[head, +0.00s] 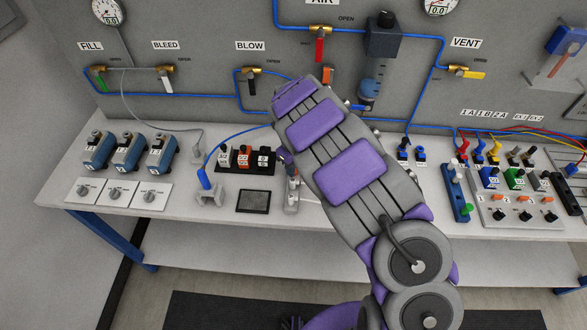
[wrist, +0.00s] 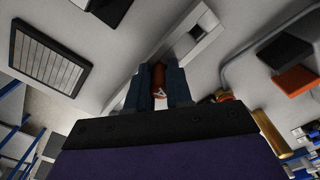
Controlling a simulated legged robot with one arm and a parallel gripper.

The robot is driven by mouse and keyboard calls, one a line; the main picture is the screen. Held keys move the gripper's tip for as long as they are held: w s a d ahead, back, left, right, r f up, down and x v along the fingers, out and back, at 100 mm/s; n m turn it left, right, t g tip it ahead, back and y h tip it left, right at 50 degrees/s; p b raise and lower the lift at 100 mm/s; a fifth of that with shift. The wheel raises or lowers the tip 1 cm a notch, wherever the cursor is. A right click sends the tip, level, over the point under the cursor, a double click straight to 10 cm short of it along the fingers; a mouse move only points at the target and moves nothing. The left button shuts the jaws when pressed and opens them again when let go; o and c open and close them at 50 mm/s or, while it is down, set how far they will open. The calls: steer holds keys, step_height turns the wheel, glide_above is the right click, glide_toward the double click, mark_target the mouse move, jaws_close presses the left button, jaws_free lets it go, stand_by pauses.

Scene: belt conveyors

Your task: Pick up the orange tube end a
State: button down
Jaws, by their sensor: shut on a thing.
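In the wrist view my gripper (wrist: 159,88) has its two dark fingers closed on both sides of a reddish-orange tube end (wrist: 158,74). A white label with a letter, seemingly A, shows on it between the fingers. Just beyond it is a pale slotted holder (wrist: 195,40), but I cannot tell whether the tube end still touches it. In the head view my own arm hides most of the gripper and the tube end. The holder (head: 292,200) stands on the bench beside the arm's left edge.
A dark pad (head: 253,201) lies left of the holder; it also shows in the wrist view (wrist: 45,50). A black rack (head: 245,168) with black and orange blocks is behind it. A blue-tubed stand (head: 208,193) is further left. The back panel carries valves and blue pipes.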

steer(key=shift+r, duration=0.15)
step_height(320, 180, up, 9)
steer(key=shift+s+r+p, duration=0.1)
steer(key=shift+r+p, duration=0.1)
steer(key=shift+p, duration=0.8)
steer(key=shift+d+f, duration=0.1)
steer(key=shift+f, duration=1.35)
